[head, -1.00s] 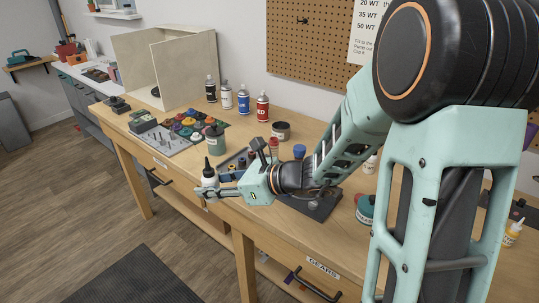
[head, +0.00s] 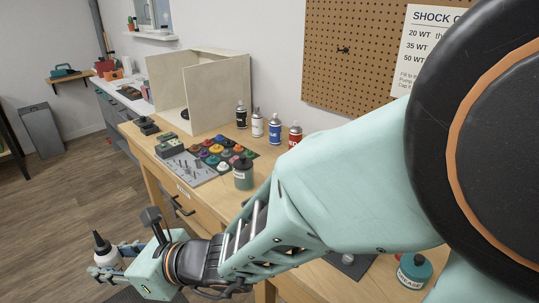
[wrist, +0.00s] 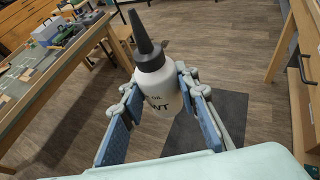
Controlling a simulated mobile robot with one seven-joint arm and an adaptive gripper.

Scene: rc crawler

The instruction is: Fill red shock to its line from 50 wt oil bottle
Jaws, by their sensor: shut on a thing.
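My gripper (head: 112,268) is shut on a white oil bottle (head: 106,254) with a black pointed nozzle. The wrist view shows the bottle (wrist: 160,92) between the blue finger pads of my gripper (wrist: 160,112), nozzle up and slightly tilted. The bottle is held over the floor, in front of the workbench's edge. I cannot make out the red shock in any view; my arm covers much of the bench.
The wooden workbench (head: 149,146) carries a grey tool tray (head: 186,170), several coloured round pots, several spray cans including a red one (head: 295,136), and a green jar (head: 243,174). A teal jar (head: 414,271) stands at right. The floor (head: 75,195) at left is open.

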